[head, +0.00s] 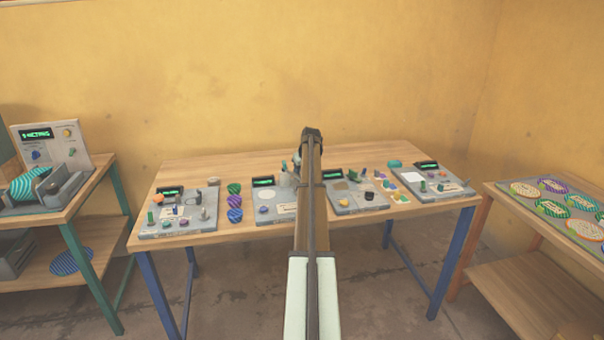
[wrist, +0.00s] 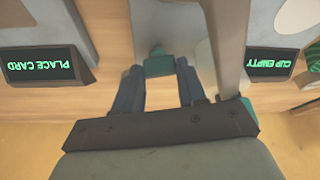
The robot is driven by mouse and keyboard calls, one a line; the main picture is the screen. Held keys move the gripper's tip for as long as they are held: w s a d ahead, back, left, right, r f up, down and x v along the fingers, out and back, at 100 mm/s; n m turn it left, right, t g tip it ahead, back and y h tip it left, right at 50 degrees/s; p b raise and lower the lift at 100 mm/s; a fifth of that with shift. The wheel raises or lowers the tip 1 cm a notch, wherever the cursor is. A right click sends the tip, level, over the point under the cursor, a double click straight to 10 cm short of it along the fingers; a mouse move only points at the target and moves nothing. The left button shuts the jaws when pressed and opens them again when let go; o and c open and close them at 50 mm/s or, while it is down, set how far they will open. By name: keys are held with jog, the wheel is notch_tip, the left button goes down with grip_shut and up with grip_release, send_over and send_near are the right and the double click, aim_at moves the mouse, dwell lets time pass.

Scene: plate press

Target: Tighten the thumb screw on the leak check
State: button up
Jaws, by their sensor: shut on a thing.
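My arm reaches over the middle of the long table in the head view and hides most of my gripper there. In the wrist view my gripper (wrist: 159,72) has its two blue-grey fingers on either side of a small teal piece (wrist: 158,66), shut on it. The teal piece looks like the thumb screw, but its shape is partly hidden. A grey upright post (wrist: 231,45) and a pale rounded part stand just right of it. A display reading CUP EMPTY (wrist: 270,64) is beyond the post. I cannot tell how far the screw is turned.
A PLACE CARD display (wrist: 46,62) is on the left in the wrist view. The long wooden table (head: 230,170) carries several grey device panels. Striped discs (head: 234,202) lie between two panels. Side tables stand at left (head: 95,185) and right (head: 520,215).

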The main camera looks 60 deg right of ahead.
jog(key=shift+a+m+g+h, duration=0.1)
jog(key=shift+m+g+h, duration=0.25)
jog(key=shift+m, duration=0.95)
jog(key=shift+w, duration=0.1)
jog(key=o, duration=1.1)
jog(key=shift+c, duration=0.2)
